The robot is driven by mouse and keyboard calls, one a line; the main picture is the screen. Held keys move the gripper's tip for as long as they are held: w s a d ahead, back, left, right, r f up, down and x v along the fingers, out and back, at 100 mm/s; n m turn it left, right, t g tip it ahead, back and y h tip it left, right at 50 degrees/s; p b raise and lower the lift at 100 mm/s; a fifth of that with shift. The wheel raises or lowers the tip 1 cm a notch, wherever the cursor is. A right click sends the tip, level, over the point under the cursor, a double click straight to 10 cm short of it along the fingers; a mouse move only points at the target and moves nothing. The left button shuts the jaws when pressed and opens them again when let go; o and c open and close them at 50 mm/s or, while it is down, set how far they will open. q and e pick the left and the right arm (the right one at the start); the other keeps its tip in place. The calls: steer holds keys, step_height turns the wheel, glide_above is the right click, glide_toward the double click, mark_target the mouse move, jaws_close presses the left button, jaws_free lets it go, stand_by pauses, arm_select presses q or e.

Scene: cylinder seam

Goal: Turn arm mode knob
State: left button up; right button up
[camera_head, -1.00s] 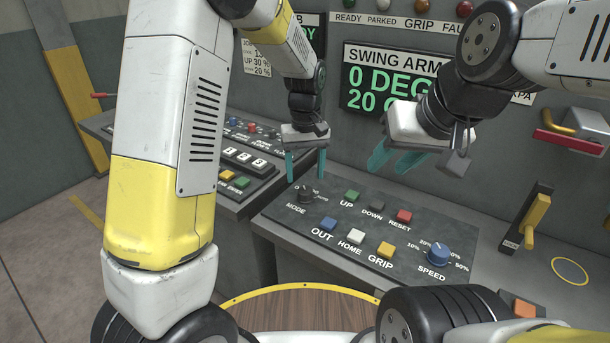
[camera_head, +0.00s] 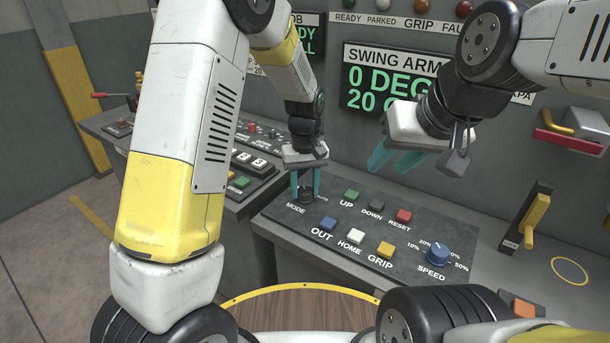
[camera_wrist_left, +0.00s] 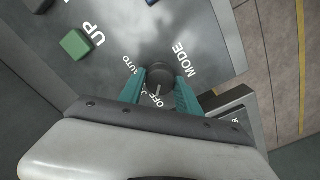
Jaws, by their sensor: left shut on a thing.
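The mode knob (camera_head: 305,194) is a dark round knob at the left end of the sloped control panel (camera_head: 290,222), beside the label MODE. In the left wrist view the knob (camera_wrist_left: 159,76) has a pale pointer line on the side towards the OFF lettering; AUTO shows beside it. My left gripper (camera_head: 305,186) points down with its teal fingers on either side of the knob, shut on it; the left wrist view shows the same fingers (camera_wrist_left: 160,95) flanking it. My right gripper (camera_head: 395,160) hangs above the panel's back edge, apart from everything, its teal fingers spaced apart and empty.
The panel also bears a green UP button (camera_head: 352,195), a red RESET button (camera_head: 403,216), a blue OUT button (camera_head: 328,224) and a blue SPEED knob (camera_head: 438,254). A yellow-handled lever (camera_head: 536,215) stands to the right. A second console (camera_head: 240,185) stands at left.

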arm_select(q)
steer(key=shift+m, duration=0.3)
jaws_close()
steer(key=m, duration=0.4)
steer(key=shift+m, duration=2)
steer(key=o, duration=1.3)
jaws_free()
steer(key=shift+o, duration=0.2)
